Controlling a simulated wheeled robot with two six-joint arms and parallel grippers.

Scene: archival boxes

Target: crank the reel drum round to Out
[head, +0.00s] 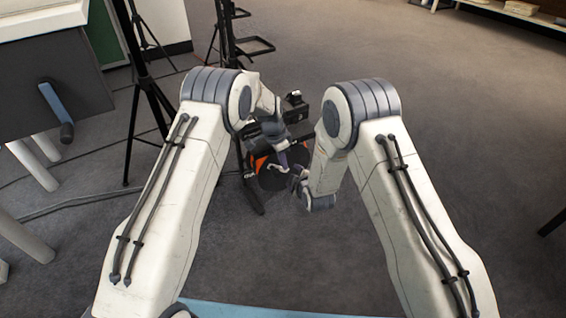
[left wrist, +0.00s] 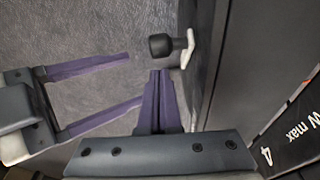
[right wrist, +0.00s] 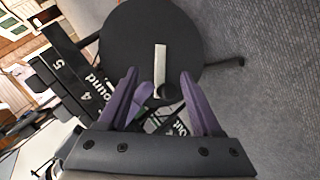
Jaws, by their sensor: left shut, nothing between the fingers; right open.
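The reel drum is a dark disc (head: 270,180) low in front of me. Its flat black face (right wrist: 125,35) fills the top of the right wrist view. A white crank arm (right wrist: 160,58) lies on that face, with a black knob (right wrist: 170,93). The knob also shows in the left wrist view (left wrist: 160,46). My right gripper (right wrist: 159,71) is open; the knob appears between its fingers in its own view, not visibly gripped. My left gripper (left wrist: 160,72) is shut and empty, close below the knob in its view. "Out" lettering (right wrist: 181,128) is partly hidden by a right finger.
Black tripod stands (head: 150,85) rise behind the drum. A dark panel with a blue-armed crank (head: 52,103) stands at the left on white legs. Cables (head: 75,202) cross the carpet there.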

